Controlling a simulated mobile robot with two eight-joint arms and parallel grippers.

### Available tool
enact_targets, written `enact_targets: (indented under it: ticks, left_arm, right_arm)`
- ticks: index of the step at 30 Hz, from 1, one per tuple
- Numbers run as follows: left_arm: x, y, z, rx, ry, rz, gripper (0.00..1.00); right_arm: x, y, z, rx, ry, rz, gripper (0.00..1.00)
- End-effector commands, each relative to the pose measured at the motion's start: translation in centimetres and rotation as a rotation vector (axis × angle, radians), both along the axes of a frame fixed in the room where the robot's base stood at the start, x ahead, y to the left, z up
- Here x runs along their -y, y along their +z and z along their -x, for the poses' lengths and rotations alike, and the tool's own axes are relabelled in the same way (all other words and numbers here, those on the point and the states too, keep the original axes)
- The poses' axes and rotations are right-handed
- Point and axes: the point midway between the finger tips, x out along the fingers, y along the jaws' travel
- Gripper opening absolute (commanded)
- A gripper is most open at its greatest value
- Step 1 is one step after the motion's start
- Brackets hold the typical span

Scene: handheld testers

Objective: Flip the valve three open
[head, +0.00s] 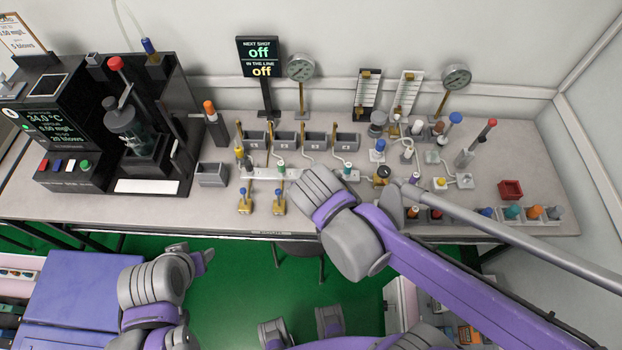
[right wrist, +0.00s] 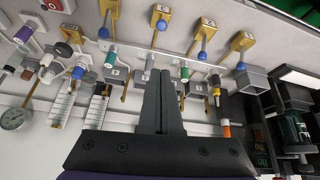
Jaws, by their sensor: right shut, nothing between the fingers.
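Several valves with gold bodies and blue-tipped levers stand in a row. In the head view two show at the table's front, a left one (head: 245,200) and one beside it (head: 279,201); my right arm hides others. In the right wrist view the row includes valves (right wrist: 242,42), (right wrist: 206,28) and (right wrist: 160,20); I cannot read which is number three. My right gripper (right wrist: 164,78) is shut and empty, apart from the levers, its fingers pointing toward the row. My left gripper (head: 203,258) hangs below the table front; its jaws are unclear.
A white rail with coloured plugs (head: 281,168) and grey bins (head: 317,142) stands behind the valves. A dark machine (head: 65,120) is at the left. A display (head: 260,57) and gauges (head: 300,67) stand at the back. A red box (head: 511,190) sits at the right.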

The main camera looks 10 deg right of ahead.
Motion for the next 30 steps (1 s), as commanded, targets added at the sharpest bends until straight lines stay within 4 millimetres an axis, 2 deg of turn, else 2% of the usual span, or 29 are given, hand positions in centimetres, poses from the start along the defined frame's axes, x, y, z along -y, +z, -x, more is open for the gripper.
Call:
enact_targets:
  ticks: [3,9,27,30]
  left_arm:
    - [0.0,0.5,-0.2,0.003,0.000,0.000,0.55]
    - [0.0,0.7,-0.2,0.004,0.000,0.000,0.55]
    - [0.0,0.7,-0.2,0.004,0.000,0.000,0.55]
    - [0.0,0.8,-0.2,0.004,0.000,0.000,0.55]
  right_arm:
    - [-0.3,1.2,1.3,0.001,0.003,0.001,0.00]
    - [-0.5,2.0,2.3,0.000,0.001,0.000,0.00]
    - [-0.5,2.1,2.4,0.000,0.000,0.001,0.00]
    - [0.2,2.0,2.7,-0.007,0.002,0.001,0.00]
